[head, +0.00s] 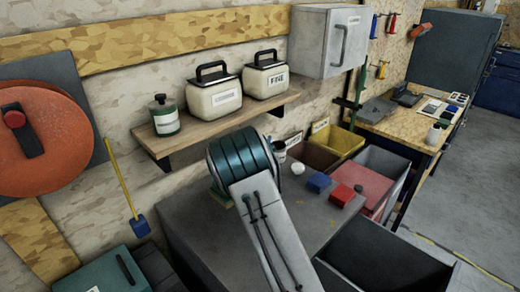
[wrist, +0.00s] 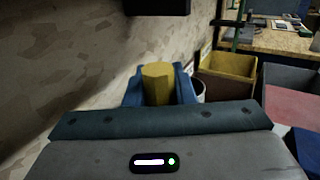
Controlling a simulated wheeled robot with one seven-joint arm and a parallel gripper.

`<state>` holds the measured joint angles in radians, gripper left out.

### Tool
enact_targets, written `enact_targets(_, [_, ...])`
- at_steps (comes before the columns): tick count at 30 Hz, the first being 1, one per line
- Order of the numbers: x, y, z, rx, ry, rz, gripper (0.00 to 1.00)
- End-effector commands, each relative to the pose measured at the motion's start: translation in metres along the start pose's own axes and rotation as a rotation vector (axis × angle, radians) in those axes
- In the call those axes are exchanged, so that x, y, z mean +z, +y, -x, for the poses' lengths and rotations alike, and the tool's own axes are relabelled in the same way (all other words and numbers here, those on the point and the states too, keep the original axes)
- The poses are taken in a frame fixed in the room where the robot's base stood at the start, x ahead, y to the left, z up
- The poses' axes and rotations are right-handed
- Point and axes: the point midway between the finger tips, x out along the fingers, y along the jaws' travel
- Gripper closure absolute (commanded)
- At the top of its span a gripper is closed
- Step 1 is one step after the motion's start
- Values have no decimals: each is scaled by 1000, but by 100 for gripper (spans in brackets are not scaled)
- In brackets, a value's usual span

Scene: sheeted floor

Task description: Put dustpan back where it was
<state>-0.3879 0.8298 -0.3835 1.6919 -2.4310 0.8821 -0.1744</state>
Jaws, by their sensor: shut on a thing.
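My gripper (wrist: 160,88) is shut on a yellow faceted piece (wrist: 157,82), which sits between its two blue fingers in the wrist view. In the head view my arm hides the gripper and the held piece. I cannot tell whether the yellow piece is part of the dustpan. A blue-headed tool with a long thin yellow handle (head: 124,182) stands upright against the wall at left, apart from my arm. I cannot tell whether this is the dustpan or a brush. No other thing shows clearly as a dustpan.
A wooden shelf (head: 220,133) with a bottle and two canisters is above and behind my arm. A red block (head: 342,194) and blue block (head: 318,182) lie on the grey counter (head: 305,215). A yellow bin (head: 338,142) and workbench (head: 405,126) are to the right.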

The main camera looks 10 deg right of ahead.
Motion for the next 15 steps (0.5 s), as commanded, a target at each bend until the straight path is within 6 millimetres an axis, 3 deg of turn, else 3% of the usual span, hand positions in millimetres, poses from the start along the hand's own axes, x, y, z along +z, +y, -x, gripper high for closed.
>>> enact_targets(5, [-7, 11, 0, -2, -2, -1, 100])
enact_targets(15, [-44, 11, 0, -1, -1, 1, 100])
